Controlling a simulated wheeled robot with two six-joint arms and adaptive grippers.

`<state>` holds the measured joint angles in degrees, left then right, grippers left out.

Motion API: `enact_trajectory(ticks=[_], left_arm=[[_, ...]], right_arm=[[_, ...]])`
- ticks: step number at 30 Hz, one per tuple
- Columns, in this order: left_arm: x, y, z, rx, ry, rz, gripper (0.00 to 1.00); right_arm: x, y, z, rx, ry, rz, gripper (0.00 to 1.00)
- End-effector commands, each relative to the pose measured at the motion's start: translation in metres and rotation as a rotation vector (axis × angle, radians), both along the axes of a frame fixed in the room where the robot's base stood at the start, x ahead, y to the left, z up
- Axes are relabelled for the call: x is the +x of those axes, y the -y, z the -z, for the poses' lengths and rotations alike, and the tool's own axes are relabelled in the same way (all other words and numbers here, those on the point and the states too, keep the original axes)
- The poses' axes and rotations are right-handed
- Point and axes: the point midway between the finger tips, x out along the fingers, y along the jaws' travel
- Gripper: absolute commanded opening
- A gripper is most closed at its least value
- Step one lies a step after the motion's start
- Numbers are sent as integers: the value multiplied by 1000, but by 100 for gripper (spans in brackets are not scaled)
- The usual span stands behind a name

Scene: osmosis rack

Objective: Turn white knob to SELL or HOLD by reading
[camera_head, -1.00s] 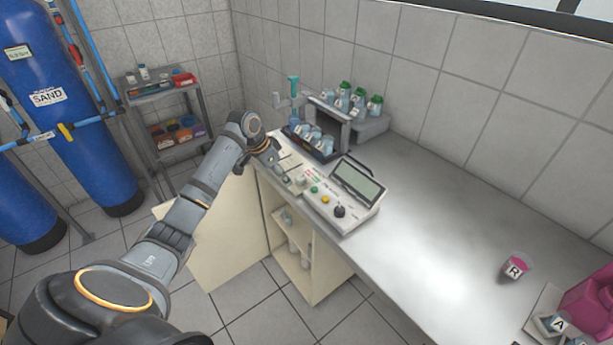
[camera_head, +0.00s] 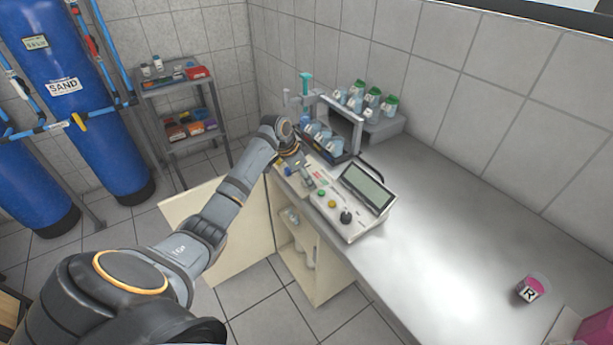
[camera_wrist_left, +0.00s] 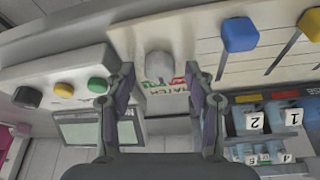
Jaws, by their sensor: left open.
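The white knob (camera_wrist_left: 159,66) is on the pale panel, at top centre in the left wrist view. A red and green label (camera_wrist_left: 168,86), upside down in that view, lies just beside it. My left gripper (camera_wrist_left: 158,105) is open, its two fingers on either side of the knob's line and nothing between their tips; contact is not visible. In the head view my left gripper (camera_head: 300,174) is over the left part of the panel, and I cannot make out the knob clearly there. The display (camera_head: 368,187) is lit, but its reading is too small to tell. My right gripper is out of view.
A black knob (camera_head: 346,216), yellow button (camera_head: 332,203) and green button (camera_head: 321,193) sit on the console. Blue (camera_wrist_left: 240,35) and yellow sliders are beside the white knob. Labelled bottles stand behind.

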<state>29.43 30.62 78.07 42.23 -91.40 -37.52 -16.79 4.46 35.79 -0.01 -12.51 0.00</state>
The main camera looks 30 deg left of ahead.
Motion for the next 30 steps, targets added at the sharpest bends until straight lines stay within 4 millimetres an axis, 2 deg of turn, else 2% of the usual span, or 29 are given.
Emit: enact_trajectory(ticks=[7, 8, 19, 30], left_arm=[[0, 0, 2, 0, 0, 0, 54], [0, 0, 2, 0, 0, 0, 51], [0, 0, 1, 0, 0, 0, 1], [1, 0, 0, 0, -2, 68, 0]], right_arm=[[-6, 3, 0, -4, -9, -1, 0], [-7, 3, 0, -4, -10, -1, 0], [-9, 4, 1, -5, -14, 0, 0], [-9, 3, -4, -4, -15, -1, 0]])
